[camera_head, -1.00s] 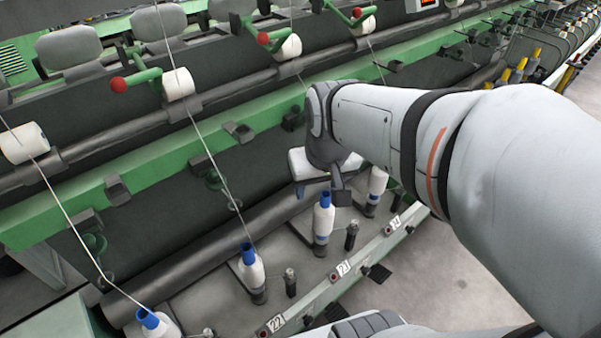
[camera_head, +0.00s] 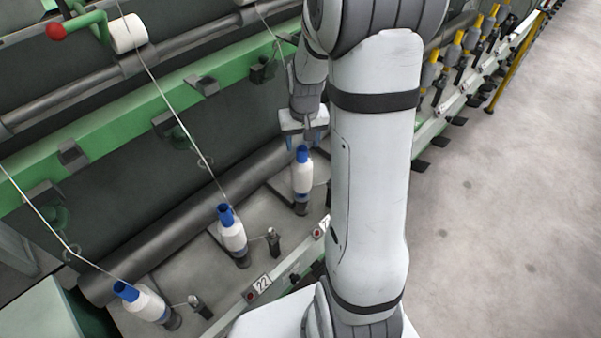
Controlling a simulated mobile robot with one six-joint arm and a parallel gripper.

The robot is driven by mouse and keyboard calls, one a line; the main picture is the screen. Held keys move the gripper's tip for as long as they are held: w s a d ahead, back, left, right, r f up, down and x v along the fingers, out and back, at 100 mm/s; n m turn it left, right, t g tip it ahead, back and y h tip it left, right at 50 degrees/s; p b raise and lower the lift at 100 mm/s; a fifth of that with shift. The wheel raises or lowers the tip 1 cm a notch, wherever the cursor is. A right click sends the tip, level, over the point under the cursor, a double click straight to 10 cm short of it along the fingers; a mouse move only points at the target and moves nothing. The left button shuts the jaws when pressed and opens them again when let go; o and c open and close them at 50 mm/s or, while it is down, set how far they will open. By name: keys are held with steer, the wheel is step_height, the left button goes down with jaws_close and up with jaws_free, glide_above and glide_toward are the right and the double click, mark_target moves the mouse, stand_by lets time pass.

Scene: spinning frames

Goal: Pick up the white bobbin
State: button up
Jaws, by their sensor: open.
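A white bobbin (camera_head: 302,179) with a blue top stands upright on a dark spindle base, right below my gripper. My gripper (camera_head: 303,141) points down, open and empty, with its blue-tipped fingers to either side of the bobbin's blue top as seen here. I cannot tell whether the fingers touch it or how deep they reach. A second white bobbin (camera_head: 232,237) with a blue top stands to the lower left. A third white bobbin (camera_head: 146,304) leans at the bottom left.
The green machine rail (camera_head: 120,152) and a dark roller (camera_head: 200,220) run behind the bobbins. Small dark posts (camera_head: 273,242) stand beside them. Threads hang down to the two left bobbins. Open grey floor (camera_head: 510,220) lies on the right.

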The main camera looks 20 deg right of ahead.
mark_target(302, 149)
steer(key=shift+f, duration=2)
steer(key=shift+c, duration=0.4)
jaws_close()
